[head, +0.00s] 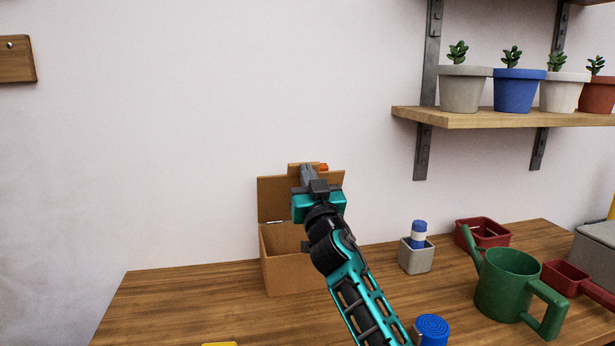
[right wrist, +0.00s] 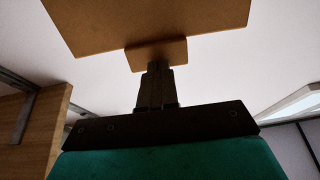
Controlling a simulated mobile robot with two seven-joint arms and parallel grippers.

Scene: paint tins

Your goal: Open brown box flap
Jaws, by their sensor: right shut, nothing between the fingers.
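The brown box (head: 285,270) stands on the wooden table near the wall. Its flap (head: 273,200) stands upright at the back, with a hinge at its lower edge and a small tab (head: 294,168) on its top edge. My right gripper (head: 306,170) is shut and empty, in front of the flap near the tab. In the right wrist view the flap (right wrist: 150,22) and tab (right wrist: 157,53) lie just beyond the gripper's fingertips (right wrist: 157,70); I cannot tell whether they touch. My arm hides part of the box and flap. My left gripper is not in view.
Right of the box stand a grey pot (head: 416,257) with a blue-and-white item, a red tray (head: 483,233), a green watering can (head: 507,285) and a blue-topped tin (head: 432,328). A shelf (head: 500,118) holds potted plants. The table left of the box is mostly clear.

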